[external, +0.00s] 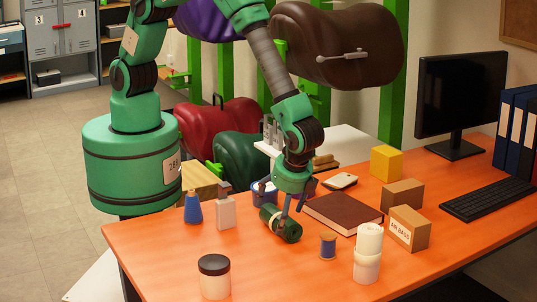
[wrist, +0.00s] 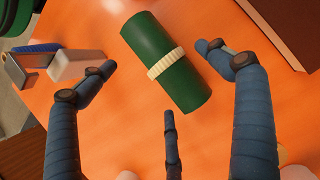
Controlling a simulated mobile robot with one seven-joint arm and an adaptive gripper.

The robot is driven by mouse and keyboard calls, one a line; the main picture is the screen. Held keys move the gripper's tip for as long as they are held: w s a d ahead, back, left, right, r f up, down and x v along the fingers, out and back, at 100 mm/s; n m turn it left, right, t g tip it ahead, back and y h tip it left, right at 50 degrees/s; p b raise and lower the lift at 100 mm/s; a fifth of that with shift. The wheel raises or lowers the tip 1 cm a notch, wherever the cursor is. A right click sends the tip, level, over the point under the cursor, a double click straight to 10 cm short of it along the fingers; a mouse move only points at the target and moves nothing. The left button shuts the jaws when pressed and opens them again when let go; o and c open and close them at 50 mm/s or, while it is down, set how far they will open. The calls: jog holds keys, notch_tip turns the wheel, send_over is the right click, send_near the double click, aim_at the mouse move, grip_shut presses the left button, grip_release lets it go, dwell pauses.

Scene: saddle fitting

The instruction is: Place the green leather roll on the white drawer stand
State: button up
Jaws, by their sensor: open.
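The green leather roll (external: 271,219) lies on its side on the orange desk. In the wrist view the roll (wrist: 150,40) lies diagonally with a cream band around its middle. My gripper (external: 288,207) is right over the roll, pointing down. In the wrist view its open fingers (wrist: 173,75) spread to the left, right and below the roll, with gaps between.
A brown book (external: 342,213) lies right of the roll. A blue spool (external: 328,246), white cups (external: 367,255), a jar (external: 214,278), a white bottle (external: 226,212) and a blue bottle (external: 193,208) stand nearby.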

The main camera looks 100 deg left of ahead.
aim_at(278, 216)
jog(key=shift+b+x, duration=0.3)
jog(key=shift+x, duration=1.25)
jog(key=c, duration=1.5)
jog(key=shift+r+p, duration=1.05)
jog(key=shift+r, duration=4)
